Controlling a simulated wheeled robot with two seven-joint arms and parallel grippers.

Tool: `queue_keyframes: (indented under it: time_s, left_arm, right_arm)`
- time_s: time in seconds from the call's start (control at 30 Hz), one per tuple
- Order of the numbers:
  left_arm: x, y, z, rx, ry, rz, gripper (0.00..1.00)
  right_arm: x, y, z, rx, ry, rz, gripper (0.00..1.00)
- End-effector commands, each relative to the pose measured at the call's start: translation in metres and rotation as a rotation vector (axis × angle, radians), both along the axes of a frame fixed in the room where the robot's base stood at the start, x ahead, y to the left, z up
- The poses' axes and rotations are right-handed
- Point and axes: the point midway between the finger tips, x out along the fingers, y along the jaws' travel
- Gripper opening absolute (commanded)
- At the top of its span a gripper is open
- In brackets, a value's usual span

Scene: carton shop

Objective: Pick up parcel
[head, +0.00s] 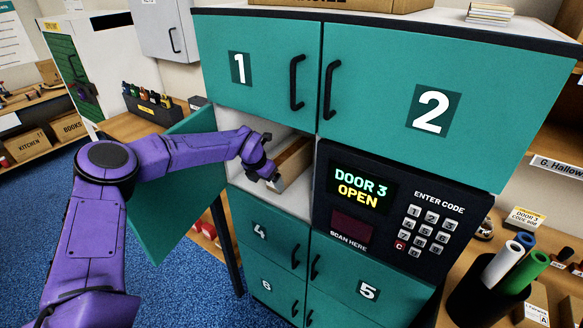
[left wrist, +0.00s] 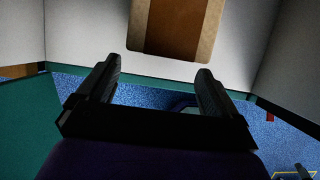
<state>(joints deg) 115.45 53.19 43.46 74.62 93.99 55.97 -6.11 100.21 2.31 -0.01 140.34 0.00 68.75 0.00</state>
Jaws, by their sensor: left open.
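A brown parcel (head: 291,162) lies inside the open locker compartment (head: 296,205) under door 1. Its near side is partly hidden by my left gripper. My left gripper (head: 271,172) is at the mouth of that compartment, just left of the parcel. In the left wrist view my left gripper (left wrist: 155,85) is open with nothing between its fingers. The parcel (left wrist: 178,25) shows there ahead of the fingertips, apart from them, with a dark band down its middle.
The green compartment door (head: 170,200) stands swung open on the left, behind my left arm. A keypad panel (head: 385,210) right of the compartment reads "DOOR 3 OPEN". Doors 1 (head: 255,68) and 2 (head: 440,95) above are shut. A black holder (head: 485,300) with rolled tubes stands at lower right.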

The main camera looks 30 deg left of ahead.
Motion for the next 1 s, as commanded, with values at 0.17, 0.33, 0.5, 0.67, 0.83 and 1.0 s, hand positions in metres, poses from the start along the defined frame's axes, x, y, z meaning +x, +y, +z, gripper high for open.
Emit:
queue_keyframes:
  time_s: [0.17,0.33,0.5,0.67,0.83,1.0]
  left_arm:
    - [0.018,-0.002,-0.002,0.002,0.002,0.001,0.94]
    - [0.046,-0.005,-0.003,0.004,0.003,-0.001,0.94]
    - [0.056,-0.005,-0.011,0.001,0.003,-0.001,0.94]
    - [0.057,-0.005,-0.011,0.001,0.001,-0.001,0.94]
    - [0.057,-0.005,-0.011,0.001,0.002,-0.001,0.61]
    - [0.057,-0.005,-0.011,0.001,0.002,-0.001,0.06]
  right_arm:
    - [0.0,0.0,-0.007,0.0,0.0,0.0,0.43]
    - [0.0,0.0,-0.014,0.0,0.0,0.0,0.43]
    - [0.0,0.0,-0.017,0.001,-0.001,0.0,0.43]
    - [0.0,0.0,-0.016,0.001,-0.001,0.0,0.43]
    - [0.0,0.0,-0.016,0.001,-0.001,0.0,0.43]
    - [0.0,0.0,-0.016,0.0,0.0,0.0,0.43]
